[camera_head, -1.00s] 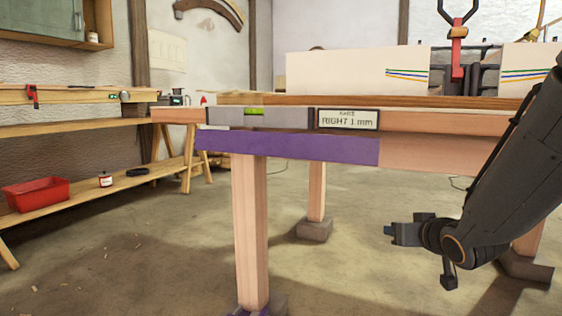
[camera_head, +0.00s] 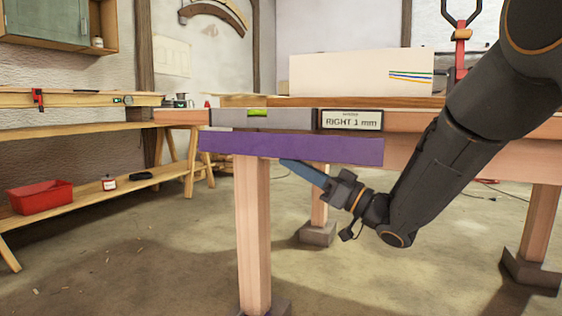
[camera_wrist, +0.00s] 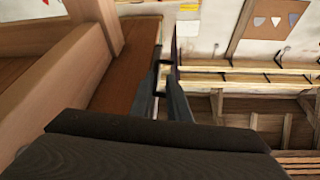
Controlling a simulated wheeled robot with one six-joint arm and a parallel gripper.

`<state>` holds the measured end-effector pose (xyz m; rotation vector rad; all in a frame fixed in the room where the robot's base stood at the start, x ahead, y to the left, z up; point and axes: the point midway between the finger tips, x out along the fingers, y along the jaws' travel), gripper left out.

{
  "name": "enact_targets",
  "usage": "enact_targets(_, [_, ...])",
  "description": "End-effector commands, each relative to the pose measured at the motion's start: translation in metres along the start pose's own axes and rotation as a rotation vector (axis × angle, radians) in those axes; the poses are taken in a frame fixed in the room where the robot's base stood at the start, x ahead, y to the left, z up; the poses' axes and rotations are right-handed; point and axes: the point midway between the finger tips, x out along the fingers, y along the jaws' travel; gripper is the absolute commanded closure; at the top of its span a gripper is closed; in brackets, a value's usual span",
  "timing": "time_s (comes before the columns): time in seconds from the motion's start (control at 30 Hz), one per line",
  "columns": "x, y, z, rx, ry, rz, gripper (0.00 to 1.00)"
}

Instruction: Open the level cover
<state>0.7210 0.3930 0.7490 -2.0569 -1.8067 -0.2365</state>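The purple panel (camera_head: 290,149), which seems to be the level cover, stands along the front of the workbench just below the grey level (camera_head: 230,118). The level's green vial (camera_head: 257,113) and its display (camera_head: 351,120), reading "RIGHT 1 mm", are uncovered. My gripper (camera_head: 284,162) is just below the panel's lower edge, its bluish fingers pointing up and left. I cannot tell whether they touch the panel. In the wrist view, my gripper (camera_wrist: 164,65) shows its two dark fingers with a gap between them, and nothing is clearly held.
A wooden leg (camera_head: 252,230) of the bench stands left of my gripper. A pale box (camera_head: 360,73) is on the bench top. A side bench (camera_head: 70,130) at left has a red bin (camera_head: 40,196) on its lower shelf. The floor under the bench is mostly open.

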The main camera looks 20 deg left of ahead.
Motion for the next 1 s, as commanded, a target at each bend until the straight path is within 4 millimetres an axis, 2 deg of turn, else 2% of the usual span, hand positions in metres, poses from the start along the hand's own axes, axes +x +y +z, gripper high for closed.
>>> enact_targets(0.2, [0.032, -0.001, 0.001, -0.003, 0.002, -0.004, 0.85])
enact_targets(0.33, [0.041, -0.001, 0.001, -0.003, 0.001, -0.002, 0.85])
enact_targets(0.63, [0.044, 0.0, -0.001, -0.002, 0.001, 0.0, 0.85])
enact_targets(0.67, [0.044, 0.0, -0.001, -0.002, 0.001, 0.0, 0.86])
enact_targets(0.73, [0.044, 0.0, -0.001, -0.002, 0.001, 0.001, 0.98])
enact_targets(0.77, [0.044, 0.0, -0.001, -0.002, 0.001, 0.001, 1.0])
enact_targets(1.0, [0.044, 0.0, -0.001, 0.001, 0.001, 0.002, 1.0])
